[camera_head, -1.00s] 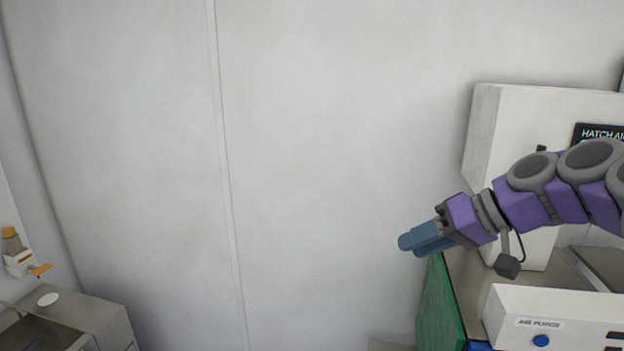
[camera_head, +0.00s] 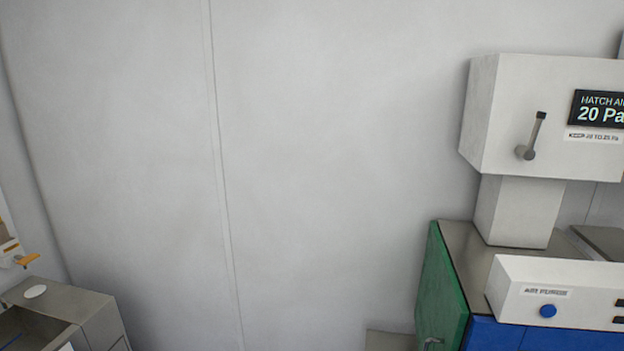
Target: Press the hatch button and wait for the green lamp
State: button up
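A white hatch unit (camera_head: 490,125) stands at the right, with a grey lever (camera_head: 532,137) on its front and a dark display (camera_head: 600,108) reading "HATCH AI…" and "20 Pa", cut off by the right edge. A white control box (camera_head: 520,296) below it carries a round blue button (camera_head: 547,311) under a label that appears to read "AIR PURGE". I see no button marked as the hatch button and no green lamp. My gripper is out of view.
A cabinet with a green side (camera_head: 440,290) and a blue front (camera_head: 490,336) bears the units at right. A grey metal unit (camera_head: 95,312) stands lower left, with an orange-tipped fitting (camera_head: 27,259) on the wall above. The wall between is bare.

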aim_at(547, 311)
jog(key=z, duration=1.3)
